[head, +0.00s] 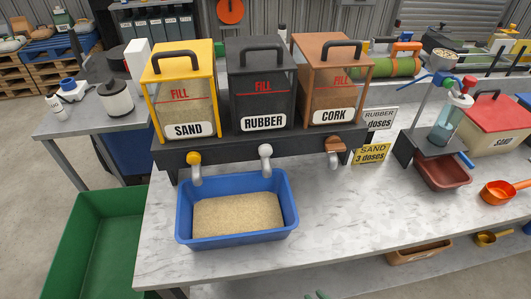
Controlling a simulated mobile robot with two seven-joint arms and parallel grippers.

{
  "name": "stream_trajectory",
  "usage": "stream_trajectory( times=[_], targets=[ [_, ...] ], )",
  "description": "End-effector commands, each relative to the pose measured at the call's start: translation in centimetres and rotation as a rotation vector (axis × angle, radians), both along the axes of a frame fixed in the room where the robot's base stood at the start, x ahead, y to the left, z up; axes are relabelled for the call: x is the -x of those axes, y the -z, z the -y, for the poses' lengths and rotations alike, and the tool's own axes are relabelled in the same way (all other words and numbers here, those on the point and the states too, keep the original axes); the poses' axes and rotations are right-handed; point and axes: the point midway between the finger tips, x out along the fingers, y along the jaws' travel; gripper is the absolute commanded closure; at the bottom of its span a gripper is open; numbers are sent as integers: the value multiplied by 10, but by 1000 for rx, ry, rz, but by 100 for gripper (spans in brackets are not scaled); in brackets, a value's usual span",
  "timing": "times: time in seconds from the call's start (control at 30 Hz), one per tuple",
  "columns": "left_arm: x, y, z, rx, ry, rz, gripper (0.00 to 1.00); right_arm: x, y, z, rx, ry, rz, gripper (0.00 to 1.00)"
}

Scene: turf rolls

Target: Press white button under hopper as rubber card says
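The white button (265,151) is on the spout under the black hopper labelled RUBBER (262,90), the middle one of three. The white rubber card (380,118) stands right of the hoppers; it reads RUBBER and "doses", its number unclear. A blue tub (183,219) stands on the counter below the sand and rubber spouts, with a layer of tan granules (238,214) in it. What seem to be the greenish tips of my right gripper (318,295) just show at the bottom edge, far from the button; their opening is unclear. My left gripper is out of view.
The yellow SAND hopper (181,85) has a yellow button (194,158); the CORK hopper (331,80) has a brown one (333,145). A yellow card (371,153) reads SAND 3 doses. A green bin (100,240) stands left. The marble counter's front (400,215) is clear.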

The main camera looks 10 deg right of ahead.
Motion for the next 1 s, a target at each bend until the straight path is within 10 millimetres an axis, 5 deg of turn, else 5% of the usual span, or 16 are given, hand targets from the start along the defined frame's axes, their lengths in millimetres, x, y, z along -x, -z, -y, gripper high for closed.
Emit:
stream_trajectory(
  times=[0.2, 1.0],
  targets=[
    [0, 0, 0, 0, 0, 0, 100, 0, 0, 0, 0, 0, 0, 100],
    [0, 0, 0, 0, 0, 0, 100, 0, 0, 0, 0, 0, 1, 100]
  ],
)
